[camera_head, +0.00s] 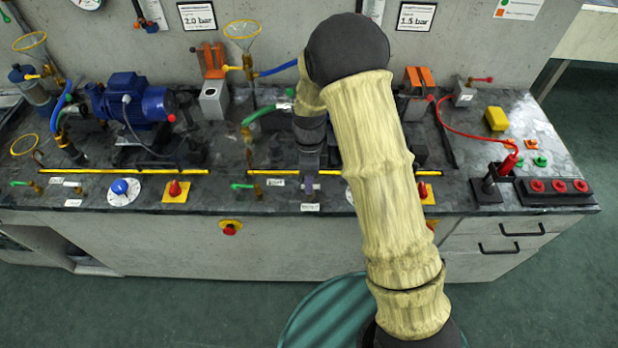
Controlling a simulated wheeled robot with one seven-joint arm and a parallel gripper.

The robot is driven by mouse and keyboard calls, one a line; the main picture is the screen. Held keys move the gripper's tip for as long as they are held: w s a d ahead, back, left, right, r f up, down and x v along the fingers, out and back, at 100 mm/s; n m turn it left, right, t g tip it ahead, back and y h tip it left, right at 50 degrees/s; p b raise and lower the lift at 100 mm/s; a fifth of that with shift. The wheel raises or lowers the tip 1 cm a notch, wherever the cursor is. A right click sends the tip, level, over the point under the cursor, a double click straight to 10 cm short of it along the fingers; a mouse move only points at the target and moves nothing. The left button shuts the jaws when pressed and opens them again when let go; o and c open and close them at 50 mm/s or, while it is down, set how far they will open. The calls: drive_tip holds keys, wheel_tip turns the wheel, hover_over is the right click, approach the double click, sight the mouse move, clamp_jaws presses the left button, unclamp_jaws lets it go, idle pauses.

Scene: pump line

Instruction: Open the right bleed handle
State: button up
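My gripper (309,178) points down at the front of the bench, on the right-hand pump line. Its fingers are small and dark here, and I cannot tell whether they are open or shut. Contact with the purple part cannot be made out.
My arm hides much of the right pump line. A red knob on a yellow plate (175,190) and a blue dial (121,188) stand left. A red cable (462,133) and red sockets (558,187) are at right.

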clamp_jaws()
drive_tip(key=shift+r+n+p, duration=0.1)
drive_tip(key=shift+n+p, duration=0.2)
drive_tip(key=shift+n, duration=0.2)
drive_tip(key=shift+a+n+p, duration=0.1)
drive_tip(key=shift+n+p, duration=0.4)
drive_tip(key=shift+n, duration=0.5)
drive_tip(key=n+h+p, duration=0.1)
drive_tip(key=n, duration=0.2)
drive_tip(key=shift+s, duration=0.1)
drive_tip(key=n, duration=0.3)
drive_tip(key=n+t+h, duration=0.1)
drive_tip(key=n, duration=0.2)
drive_tip(key=shift+s+a+n+p, duration=0.1)
drive_tip(key=shift+s+n+p, duration=0.1)
drive_tip(key=shift+n+p, duration=0.2)
drive_tip(key=n+t, duration=0.1)
drive_tip(key=n, duration=0.4)
drive_tip(key=shift+s, duration=0.1)
